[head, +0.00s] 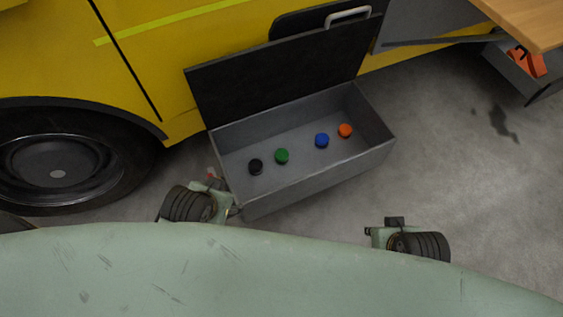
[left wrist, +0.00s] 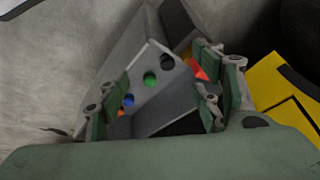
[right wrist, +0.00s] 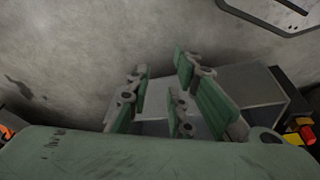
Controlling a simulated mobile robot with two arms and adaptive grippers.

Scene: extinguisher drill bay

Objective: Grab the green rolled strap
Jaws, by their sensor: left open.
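The green rolled strap (head: 282,156) stands on the floor of an open grey locker box (head: 318,175), between a black roll (head: 255,166) and a blue roll (head: 322,140). It also shows in the left wrist view (left wrist: 151,79), in the gap between my left fingers and beyond them. My left gripper (head: 222,190) is at the box's near left corner, outside it, open and empty. Its spread fingers show in the left wrist view (left wrist: 160,95). My right gripper (head: 378,232) is right of and in front of the box; its fingers stand apart and empty in the right wrist view (right wrist: 160,100).
An orange roll (head: 345,130) is at the box's right end. The box's dark lid (head: 275,75) stands raised against the yellow vehicle (head: 190,60), behind the box. A wheel (head: 65,160) is at left, a wooden top (head: 530,20) at upper right.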

